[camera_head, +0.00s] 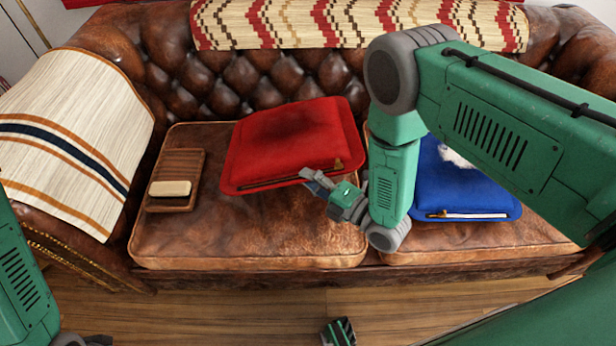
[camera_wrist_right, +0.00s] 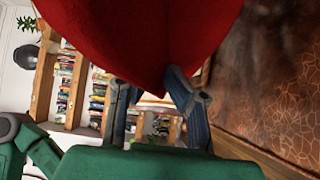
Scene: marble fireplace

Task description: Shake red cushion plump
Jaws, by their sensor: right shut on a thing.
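The red cushion (camera_head: 290,140), square with a zipper along its front edge, is over the left seat of the brown leather sofa. How far the cushion's far edge is from the seat or backrest I cannot tell. Part of my left arm shows at the lower left; its fingers are not visible.
A blue cushion (camera_head: 470,185) with a white patch lies on the right seat, partly behind my right arm. A wooden tray (camera_head: 182,163) with a pale block (camera_head: 170,188) lies on the left seat. A striped throw (camera_head: 70,130) covers the left armrest; a patterned blanket (camera_head: 290,22) covers the backrest.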

